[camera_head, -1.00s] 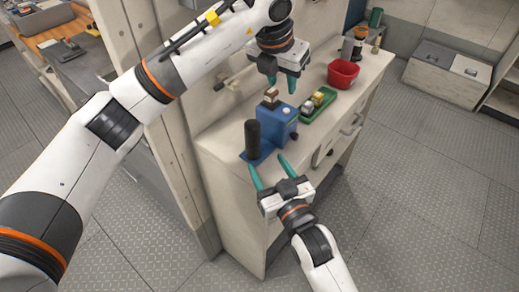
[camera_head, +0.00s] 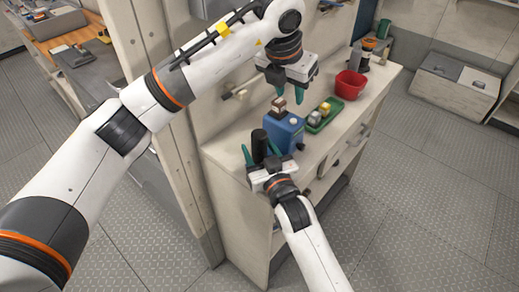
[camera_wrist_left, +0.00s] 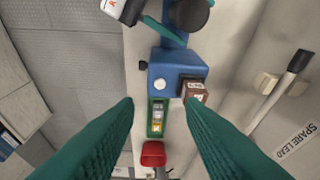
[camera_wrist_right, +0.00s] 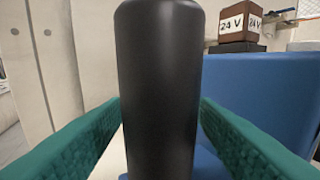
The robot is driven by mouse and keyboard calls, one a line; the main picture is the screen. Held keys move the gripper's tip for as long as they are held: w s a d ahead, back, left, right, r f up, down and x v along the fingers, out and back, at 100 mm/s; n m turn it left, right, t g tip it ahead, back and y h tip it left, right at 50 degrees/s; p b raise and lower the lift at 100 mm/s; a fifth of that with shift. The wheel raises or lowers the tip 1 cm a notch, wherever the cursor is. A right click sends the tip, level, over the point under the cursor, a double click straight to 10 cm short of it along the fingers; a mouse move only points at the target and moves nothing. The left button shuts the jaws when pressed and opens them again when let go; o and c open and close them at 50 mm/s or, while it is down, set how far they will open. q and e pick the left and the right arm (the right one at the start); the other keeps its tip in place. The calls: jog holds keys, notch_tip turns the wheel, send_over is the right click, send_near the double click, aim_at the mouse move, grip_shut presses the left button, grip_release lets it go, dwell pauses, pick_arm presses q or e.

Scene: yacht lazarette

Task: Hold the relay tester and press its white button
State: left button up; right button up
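The relay tester (camera_head: 283,138) is a blue box on the bench with a black upright handle (camera_head: 259,144) at its near end. Its white button (camera_head: 293,121) is on top and also shows in the left wrist view (camera_wrist_left: 160,85). A brown block marked 24 V (camera_wrist_right: 237,24) sits on the tester. My right gripper (camera_head: 262,153) is open, with its fingers on either side of the black handle (camera_wrist_right: 158,90); contact is not clear. My left gripper (camera_head: 289,97) is open and empty, pointing down above the tester. The button is uncovered.
A green tray (camera_head: 332,113) with several small blocks lies behind the tester, and a red bin (camera_head: 350,85) stands beyond it. A wall panel borders the bench on the left. The left wrist view shows a "SPARE LEAD" label (camera_wrist_left: 296,141).

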jog(key=c, duration=1)
pick_arm(q)
jog(key=shift+c, duration=0.4)
grip_shut()
dwell(0.6)
